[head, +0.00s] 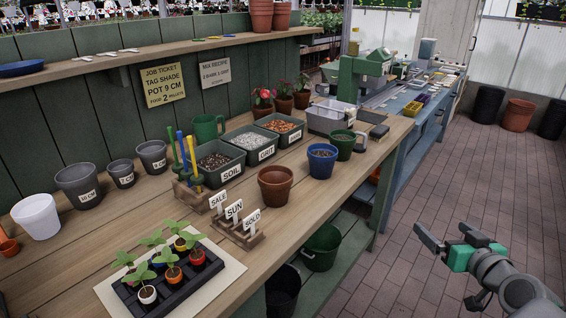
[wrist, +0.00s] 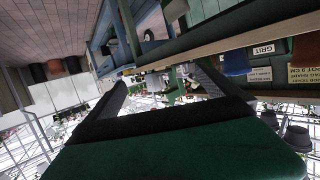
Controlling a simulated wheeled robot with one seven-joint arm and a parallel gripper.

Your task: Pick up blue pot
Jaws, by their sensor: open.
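The blue pot (head: 322,160) stands upright on the wooden bench, near its front edge, in the head view. It looks filled with dark material. To its left is a terracotta pot, and a green pot is close on its right. In the wrist view, which is upside down, a blue shape (wrist: 237,63) at the bench edge looks like the same pot. My gripper (head: 448,237) is open and empty over the brick floor, in front of the bench and well to the right of the blue pot. Its dark fingers and green body fill the lower wrist view.
The terracotta pot (head: 276,187) and green pot (head: 342,145) flank the blue pot. Behind are soil and grit bins (head: 252,146). Small sign stakes (head: 235,212) and a seedling tray (head: 172,283) are at left. The brick floor (head: 420,190) right of the bench is clear.

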